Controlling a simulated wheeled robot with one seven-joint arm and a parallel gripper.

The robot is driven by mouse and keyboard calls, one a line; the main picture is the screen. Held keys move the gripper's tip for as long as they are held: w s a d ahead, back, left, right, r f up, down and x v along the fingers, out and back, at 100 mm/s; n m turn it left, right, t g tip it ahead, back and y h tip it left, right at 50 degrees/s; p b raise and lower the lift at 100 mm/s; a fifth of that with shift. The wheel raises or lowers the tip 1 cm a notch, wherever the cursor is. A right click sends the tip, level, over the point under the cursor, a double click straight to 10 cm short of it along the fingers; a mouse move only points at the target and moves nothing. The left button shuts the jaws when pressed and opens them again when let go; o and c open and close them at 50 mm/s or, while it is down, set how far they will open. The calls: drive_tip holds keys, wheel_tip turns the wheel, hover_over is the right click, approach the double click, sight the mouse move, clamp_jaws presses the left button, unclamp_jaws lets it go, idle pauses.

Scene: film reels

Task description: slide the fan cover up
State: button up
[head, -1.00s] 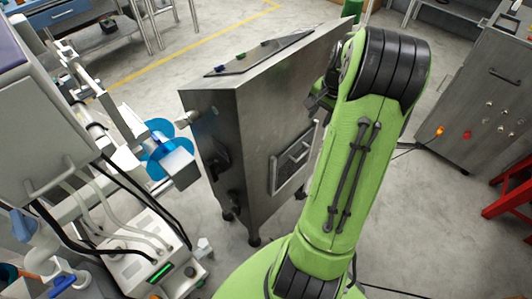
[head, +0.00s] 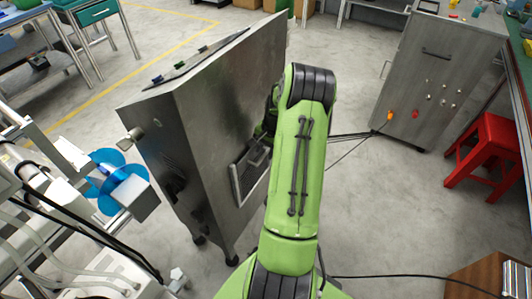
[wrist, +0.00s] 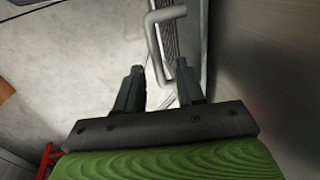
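The fan cover is a framed panel with a bar handle, low on the side of the grey metal cabinet (head: 205,95). In the head view its frame (head: 236,185) shows just left of my arm. In the wrist view the handle (wrist: 153,50) and a strip of ribbed grille (wrist: 168,35) show at the top. My gripper (wrist: 159,67) is open, with a wide gap between its two dark fingers. The handle's near end appears in line with that gap; I cannot tell whether they touch. In the head view my arm hides the gripper.
A machine with blue discs (head: 118,180) stands left of the cabinet. A second grey cabinet (head: 435,75) and a red stool (head: 487,150) are at the right. Cables (head: 400,277) cross the floor. Floor right of my arm is mostly clear.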

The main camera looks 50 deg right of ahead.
clamp_jaws()
idle(0.4)
wheel_tip(320, 180, up, 20)
drive_tip(key=p, duration=1.4)
drive_tip(key=shift+w+r+p, duration=0.15)
drive_tip(key=shift+r+p, duration=0.1)
drive_tip(key=shift+p, duration=0.05)
drive_tip(key=shift+d, duration=0.15)
